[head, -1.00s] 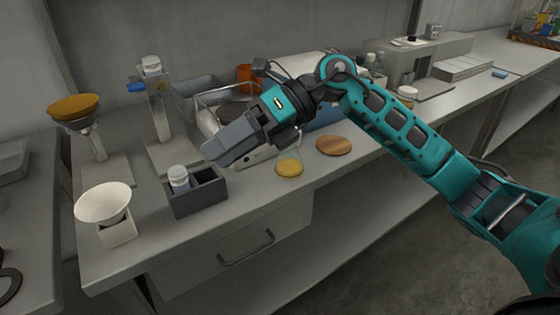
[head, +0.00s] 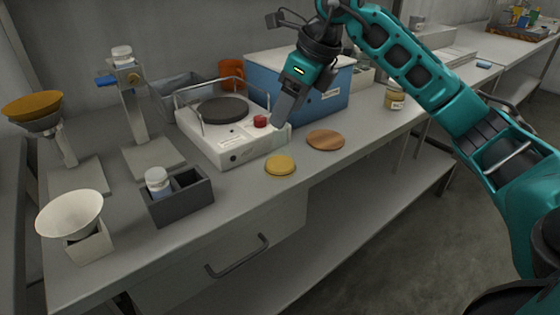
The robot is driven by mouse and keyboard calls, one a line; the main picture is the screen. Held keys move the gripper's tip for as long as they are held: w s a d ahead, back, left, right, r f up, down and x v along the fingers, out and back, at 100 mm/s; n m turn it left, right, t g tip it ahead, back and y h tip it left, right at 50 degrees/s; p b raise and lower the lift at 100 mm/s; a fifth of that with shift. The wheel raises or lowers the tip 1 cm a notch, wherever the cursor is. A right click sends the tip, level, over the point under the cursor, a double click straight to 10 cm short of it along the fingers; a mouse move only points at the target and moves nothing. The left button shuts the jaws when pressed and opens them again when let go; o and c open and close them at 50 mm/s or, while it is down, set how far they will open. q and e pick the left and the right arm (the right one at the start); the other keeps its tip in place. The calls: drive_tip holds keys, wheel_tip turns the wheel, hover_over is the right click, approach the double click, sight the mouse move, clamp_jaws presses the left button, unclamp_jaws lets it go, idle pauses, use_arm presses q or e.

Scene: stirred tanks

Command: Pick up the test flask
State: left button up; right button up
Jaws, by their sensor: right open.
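A faint clear glass shape, apparently the test flask (head: 281,163), stands near the bench's front edge, with a round yellow patch at its bottom. Its upper part is hard to make out against the white hot plate. My right gripper (head: 279,121) comes down from above and is open, its fingers pointing down at the top of this shape. The fingers overlap one another in the picture, so I cannot tell whether they touch the glass. My left gripper is out of view.
The white hot plate (head: 232,146) and blue box (head: 330,97) stand behind. A brown disc (head: 325,139) lies to the right. A dark two-slot holder (head: 180,208) with a white-capped bottle (head: 158,181) and a white funnel (head: 70,215) are left.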

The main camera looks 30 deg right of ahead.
sight(280, 149)
drive_tip(key=shift+b+x, duration=0.5)
drive_tip(key=shift+x, duration=2.25)
drive_tip(key=shift+s+a, duration=0.1)
drive_tip(key=shift+s, duration=0.05)
drive_tip(key=shift+c, duration=0.4)
clamp_jaws()
